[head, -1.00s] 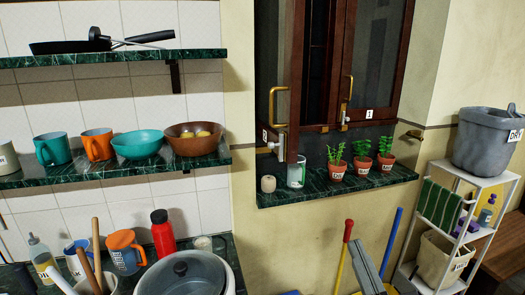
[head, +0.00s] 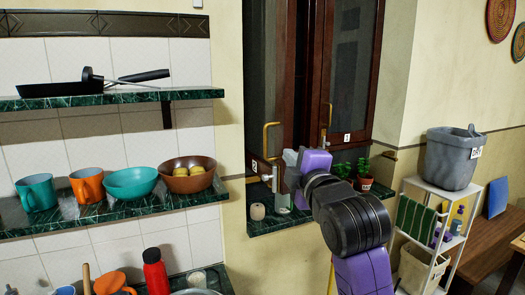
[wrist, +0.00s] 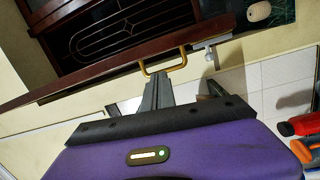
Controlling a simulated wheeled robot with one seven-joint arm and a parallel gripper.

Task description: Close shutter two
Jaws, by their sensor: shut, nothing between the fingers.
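Shutter two (head: 270,75), marked "2", is the left dark-wood window shutter in the head view and stands ajar. Its brass handle (head: 268,140) is on its lower part. Shutter one (head: 345,95), marked "1", is to its right. My gripper (head: 289,158) is in front of the window, right of that handle and low. In the wrist view, my gripper's grey fingertips (wrist: 157,82) are shut and empty, close to a brass handle (wrist: 165,67) on a dark wooden frame (wrist: 100,78). I cannot tell whether they touch it. My arm hides part of the sill.
The green sill (head: 265,226) below the window holds a small beige jar (head: 257,211) and potted plants (head: 365,176). Shelves with cups and bowls (head: 132,183) are at left. A white rack (head: 440,215) with a grey bin (head: 450,157) stands at right.

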